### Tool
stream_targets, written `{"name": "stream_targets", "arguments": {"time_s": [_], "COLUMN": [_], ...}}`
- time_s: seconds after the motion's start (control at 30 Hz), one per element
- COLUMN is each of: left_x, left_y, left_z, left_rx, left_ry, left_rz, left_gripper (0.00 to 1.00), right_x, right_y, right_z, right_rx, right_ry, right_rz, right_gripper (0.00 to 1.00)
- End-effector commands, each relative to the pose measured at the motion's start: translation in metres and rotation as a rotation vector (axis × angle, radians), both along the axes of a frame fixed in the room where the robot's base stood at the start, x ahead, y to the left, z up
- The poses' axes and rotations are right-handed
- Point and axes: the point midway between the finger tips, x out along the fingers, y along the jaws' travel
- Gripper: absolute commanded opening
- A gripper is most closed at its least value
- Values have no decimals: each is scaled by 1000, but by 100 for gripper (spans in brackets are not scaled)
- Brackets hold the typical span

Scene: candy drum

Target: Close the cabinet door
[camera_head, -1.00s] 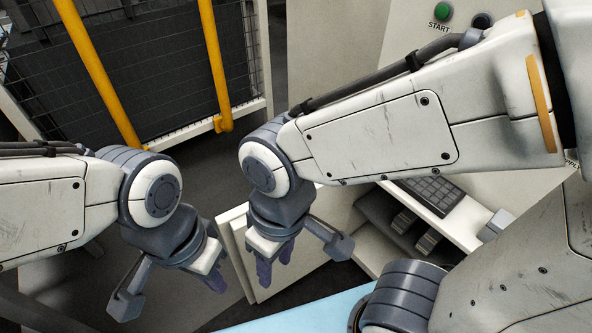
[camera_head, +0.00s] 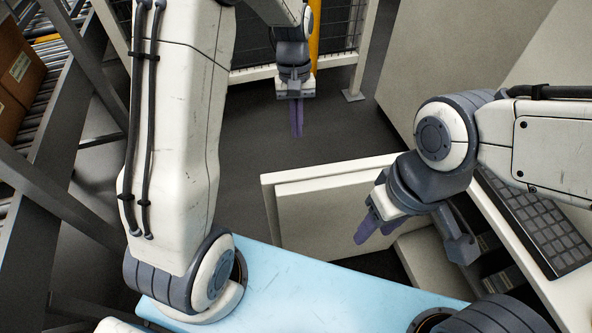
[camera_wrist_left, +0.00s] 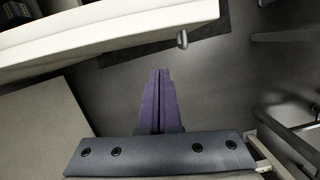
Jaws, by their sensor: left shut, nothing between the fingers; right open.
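The cabinet door (camera_head: 335,210) is a cream panel standing open, swung out from the cabinet under the keyboard in the head view. Its edge and a small knob (camera_wrist_left: 182,40) seem to show in the left wrist view. My left gripper (camera_head: 297,132) is shut and empty beyond the door's far side, above the floor and apart from the door. Its closed purple fingers also show in the left wrist view (camera_wrist_left: 160,98). My right gripper (camera_head: 368,230) is open and empty in front of the door's right part. Whether it touches the door, I cannot tell.
A keyboard (camera_head: 540,222) lies on the ledge at the right, with an open compartment (camera_head: 490,255) below. A mesh fence with a yellow post (camera_head: 314,45) stands at the back. Boxes (camera_head: 18,75) sit on a conveyor at the left. Dark floor (camera_head: 230,140) is clear beyond the door.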

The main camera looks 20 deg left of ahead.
Motion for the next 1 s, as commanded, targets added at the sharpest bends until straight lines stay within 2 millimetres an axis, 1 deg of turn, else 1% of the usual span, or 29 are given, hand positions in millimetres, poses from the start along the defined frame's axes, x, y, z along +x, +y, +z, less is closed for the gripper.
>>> {"name": "stream_targets", "arguments": {"time_s": [0.03,0.1,0.17,0.27,0.37,0.6,0.7,0.83,1.0], "left_x": [7,11,12,10,5,-7,-11,-29,-41], "left_y": [11,19,22,22,20,14,12,2,-5], "left_z": [-13,-20,-25,-35,-51,-102,-121,-117,-117], "left_rx": [1,3,3,3,3,3,3,3,3], "left_ry": [13,22,25,30,30,32,31,25,25], "left_rz": [44,75,90,94,93,93,92,90,92], "left_gripper": [0,0,0,0,0,0,0,0,0], "right_x": [0,0,0,0,0,0,0,0,0], "right_y": [0,0,0,0,0,0,0,0,0], "right_z": [-6,-7,-8,-8,-10,-15,-17,-14,-14], "right_rx": [0,0,1,1,1,1,1,0,1], "right_ry": [0,0,-1,-1,-1,-1,-1,0,-1], "right_rz": [0,0,0,0,0,0,0,0,0], "right_gripper": [47,47,47,47,47,47,47,47,47]}}
